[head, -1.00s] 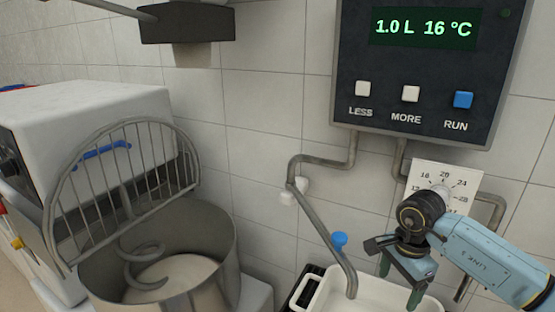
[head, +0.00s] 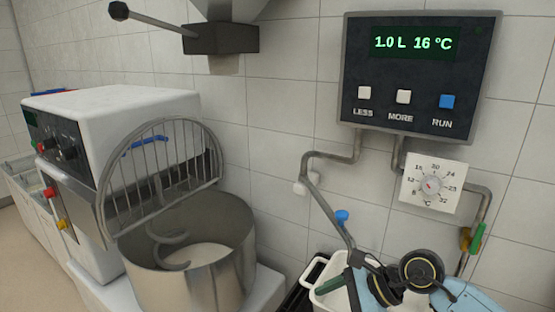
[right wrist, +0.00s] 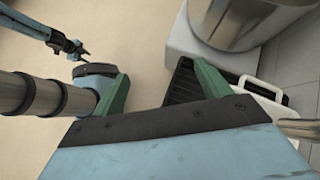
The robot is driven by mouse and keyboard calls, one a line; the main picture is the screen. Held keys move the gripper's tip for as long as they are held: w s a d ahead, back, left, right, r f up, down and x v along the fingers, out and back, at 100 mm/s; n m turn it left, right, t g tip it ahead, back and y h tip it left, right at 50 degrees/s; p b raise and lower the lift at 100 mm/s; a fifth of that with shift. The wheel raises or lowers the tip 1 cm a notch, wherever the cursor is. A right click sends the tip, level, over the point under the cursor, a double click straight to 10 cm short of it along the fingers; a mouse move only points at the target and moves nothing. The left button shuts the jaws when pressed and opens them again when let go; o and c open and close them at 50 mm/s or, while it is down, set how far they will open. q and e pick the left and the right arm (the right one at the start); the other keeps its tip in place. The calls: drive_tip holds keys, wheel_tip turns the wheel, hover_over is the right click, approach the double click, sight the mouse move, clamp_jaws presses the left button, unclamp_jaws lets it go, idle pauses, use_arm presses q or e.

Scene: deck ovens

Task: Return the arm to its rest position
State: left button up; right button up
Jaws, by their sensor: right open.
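My right arm comes in at the bottom right of the head view, with its wrist (head: 420,272) low in front of a white basin (head: 327,272). My right gripper (right wrist: 162,88) shows in the right wrist view with its two green fingers wide apart and nothing between them. Beyond the fingers are the floor and a black slatted grate. An arm at the upper left of the right wrist view appears to be my left one. Its dark gripper (right wrist: 72,47) is too small to tell whether open or shut.
A control panel (head: 420,75) reads 1.0 L 16 °C. Below it are a dial (head: 433,186), pipes and a green-handled valve (head: 477,237). A blue-knobbed spout (head: 330,212) reaches over the basin. A mixer bowl (head: 190,270) with a raised wire guard (head: 160,175) stands left.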

drive_tip(key=s+a+r+m+t+y, duration=0.2)
drive_tip(key=a+r+m+t+y, duration=0.3)
drive_tip(key=a+r+m+y, duration=0.3)
drive_tip(key=w+d+r+m+t+h, duration=0.3)
drive_tip(key=d+r+m+t, duration=0.35)
drive_tip(key=m+t, duration=0.6)
drive_tip(key=s+d+f+m+g+h, duration=0.2)
drive_tip(key=d+f+m+h, duration=0.55)
drive_tip(key=m, duration=0.45)
drive_tip(key=s+d+f+m+g+h, duration=0.25)
drive_tip(key=d+f+m+h, duration=0.45)
drive_tip(key=m, duration=0.6)
drive_tip(key=s+a+f+m+g, duration=0.1)
drive_tip(key=s+f+m+g, duration=0.4)
drive_tip(key=s, duration=0.5)
drive_tip(key=s+f+m+g, duration=0.2)
drive_tip(key=s+f+g, duration=0.45)
drive_tip(key=s, duration=0.35)
wheel_tip(320, 180, down, 23)
drive_tip(key=s, duration=0.1)
use_arm(q)
drive_tip(key=shift+s+a, duration=0.1)
drive_tip(key=shift+s, duration=1.1)
use_arm(e)
drive_tip(key=s+d+f+g, duration=0.2)
drive_tip(key=s+d+f, duration=0.2)
drive_tip(key=s+f, duration=1.2)
drive_tip(key=shift+s+d, duration=0.2)
drive_tip(key=shift+s, duration=0.45)
